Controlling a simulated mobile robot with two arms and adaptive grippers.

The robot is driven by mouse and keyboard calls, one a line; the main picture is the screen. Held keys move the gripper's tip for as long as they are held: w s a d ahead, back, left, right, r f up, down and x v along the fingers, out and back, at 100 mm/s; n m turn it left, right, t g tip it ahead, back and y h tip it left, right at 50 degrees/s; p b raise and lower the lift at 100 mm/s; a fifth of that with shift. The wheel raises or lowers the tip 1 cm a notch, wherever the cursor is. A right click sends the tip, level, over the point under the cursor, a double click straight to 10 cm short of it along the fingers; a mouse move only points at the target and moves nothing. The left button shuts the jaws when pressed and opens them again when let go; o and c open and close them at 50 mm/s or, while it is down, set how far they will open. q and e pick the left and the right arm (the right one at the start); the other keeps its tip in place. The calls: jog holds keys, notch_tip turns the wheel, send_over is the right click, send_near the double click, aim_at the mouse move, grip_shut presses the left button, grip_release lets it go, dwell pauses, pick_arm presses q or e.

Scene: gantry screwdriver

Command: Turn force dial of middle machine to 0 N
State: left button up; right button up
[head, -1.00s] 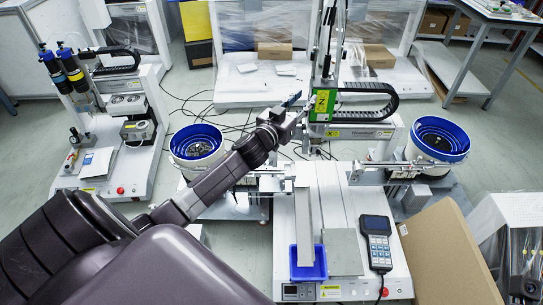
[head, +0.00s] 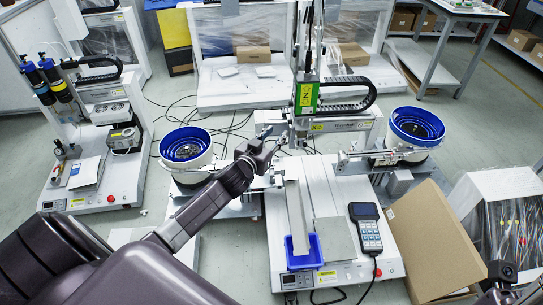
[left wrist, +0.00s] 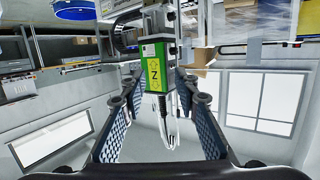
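The middle machine (head: 340,205) is a white gantry screwdriver with a green head (head: 307,95) marked Z. I cannot make out its force dial in either view. My left gripper (head: 270,139) is left of and below the green head in the head view, looking clear of it. In the left wrist view the gripper (left wrist: 163,98) is open and empty, and the green head (left wrist: 153,65) shows between and beyond its fingers. A dark part at the lower right edge of the head view may be my right gripper (head: 500,275); its fingers are not clear.
Blue-rimmed feeder bowls stand left (head: 187,148) and right (head: 418,126) of the machine. A handheld keypad (head: 366,228) and a blue bin (head: 291,250) are at its front. Another machine (head: 100,165) stands left.

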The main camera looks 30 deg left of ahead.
pick_arm(q)
notch_tip(320, 180, down, 7)
jog(key=s+g, duration=0.1)
jog(key=s, duration=0.1)
jog(key=shift+s+d+g, duration=0.3)
jog(key=shift+s+g, duration=0.1)
